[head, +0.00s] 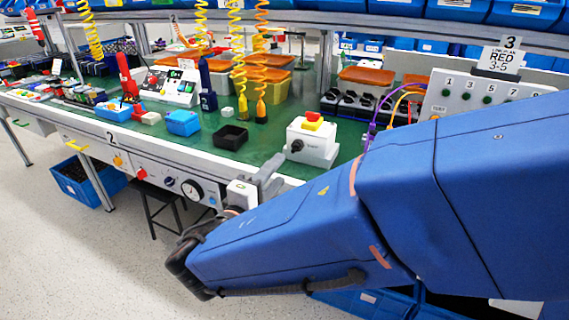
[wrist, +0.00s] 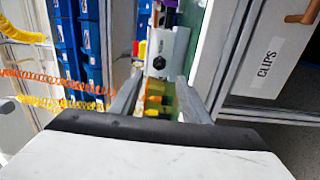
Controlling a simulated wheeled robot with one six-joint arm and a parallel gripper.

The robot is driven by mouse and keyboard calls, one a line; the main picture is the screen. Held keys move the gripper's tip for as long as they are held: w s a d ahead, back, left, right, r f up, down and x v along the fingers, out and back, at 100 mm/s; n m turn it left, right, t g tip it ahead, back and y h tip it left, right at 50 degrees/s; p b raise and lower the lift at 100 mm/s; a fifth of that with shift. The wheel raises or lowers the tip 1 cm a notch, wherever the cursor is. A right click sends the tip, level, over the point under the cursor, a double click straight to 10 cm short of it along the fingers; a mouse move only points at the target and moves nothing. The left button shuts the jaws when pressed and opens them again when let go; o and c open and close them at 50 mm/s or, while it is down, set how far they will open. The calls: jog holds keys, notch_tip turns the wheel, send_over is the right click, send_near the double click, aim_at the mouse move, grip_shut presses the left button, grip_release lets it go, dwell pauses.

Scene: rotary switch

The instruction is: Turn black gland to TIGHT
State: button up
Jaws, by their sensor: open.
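The black gland (head: 296,145) is a round dark knob on the front face of a white box (head: 318,152) with a red and yellow top, standing near the bench's front edge. In the wrist view, the gland (wrist: 160,62) shows just beyond and between the fingertips. The lettering beside it is too small to read, so its setting is unclear. My gripper (head: 268,172) is in front of the box, to the lower left of the gland and apart from it. In the wrist view, my gripper (wrist: 160,78) has its two fingers spread with nothing held.
A green-topped bench (head: 265,150) carries a black tray (head: 230,137), a blue bin (head: 183,122) and coiled yellow and orange hoses. A panel with numbered buttons (head: 480,95) stands at the right.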

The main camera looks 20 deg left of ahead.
jog(key=s, duration=0.6)
jog(key=shift+s+a, duration=0.2)
jog(key=shift+s, duration=0.05)
jog(key=shift+s, duration=0.1)
